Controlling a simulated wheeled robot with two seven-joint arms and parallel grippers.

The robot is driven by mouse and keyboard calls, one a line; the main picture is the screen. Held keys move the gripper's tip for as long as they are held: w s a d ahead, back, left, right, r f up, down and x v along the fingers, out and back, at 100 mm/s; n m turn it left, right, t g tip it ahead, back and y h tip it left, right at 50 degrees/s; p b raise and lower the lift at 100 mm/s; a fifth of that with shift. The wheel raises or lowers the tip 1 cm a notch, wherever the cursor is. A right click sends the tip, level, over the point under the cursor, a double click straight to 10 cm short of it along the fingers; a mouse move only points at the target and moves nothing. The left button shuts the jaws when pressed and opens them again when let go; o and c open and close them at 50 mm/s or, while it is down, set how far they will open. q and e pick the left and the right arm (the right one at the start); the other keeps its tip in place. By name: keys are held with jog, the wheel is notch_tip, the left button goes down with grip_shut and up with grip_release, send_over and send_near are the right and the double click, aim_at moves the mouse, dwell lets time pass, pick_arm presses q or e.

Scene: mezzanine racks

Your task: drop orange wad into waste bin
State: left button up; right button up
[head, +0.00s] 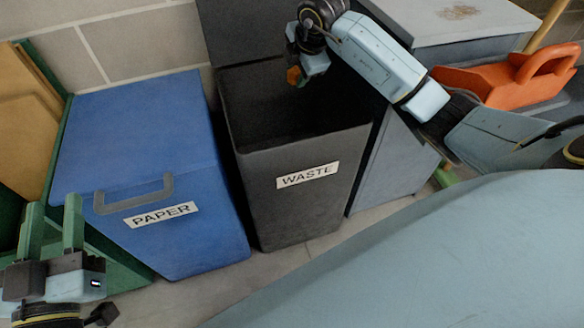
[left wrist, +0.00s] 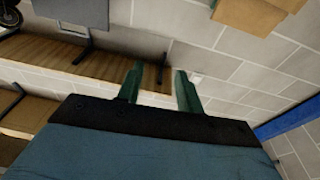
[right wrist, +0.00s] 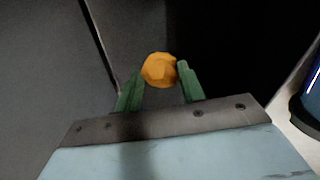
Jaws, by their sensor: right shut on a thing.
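The orange wad (right wrist: 159,70) is held between the green fingers of my right gripper (right wrist: 160,82) in the right wrist view. In the head view the wad (head: 293,76) shows small at the tip of the right gripper (head: 297,80), over the open top of the dark waste bin (head: 300,205), which bears a WASTE label. The bin's dark inside fills much of the right wrist view. My left gripper (head: 57,222) is at the lower left of the head view, fingers apart and empty. It is also open in the left wrist view (left wrist: 160,88).
A blue paper bin (head: 205,205) with a grey handle stands left of the waste bin. A grey cabinet (head: 395,170) stands to its right, with an orange caddy (head: 490,82) beyond. A brick wall (head: 135,45) is behind. Cardboard (head: 22,120) stands at far left.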

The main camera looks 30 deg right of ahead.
jog(key=o, duration=1)
jog(key=shift+o, duration=0.2)
jog(key=shift+r, duration=0.1)
jog(key=shift+s+r, duration=0.1)
jog(key=shift+r, duration=0.1)
pick_arm(q)
jog(key=s+a+f+g+y+p, duration=0.2)
jog(key=s+f+g, duration=0.3)
jog(key=f, duration=0.3)
jog(key=s+a+f+g+y+p, duration=0.2)
jog(key=s+a+f+g+p, duration=0.1)
jog(key=f+g, duration=0.5)
jog(key=shift+s+a+f+n+g+y, duration=0.2)
jog(key=shift+s+a+n+g+y, duration=0.15)
jog(key=shift+s+a, duration=0.65)
pick_arm(e)
jog(key=v, duration=1.2)
jog(key=shift+s+r, duration=0.2)
jog(key=shift+r, duration=0.1)
pick_arm(q)
jog(key=shift+s+d, duration=0.2)
jog(key=shift+d, duration=0.05)
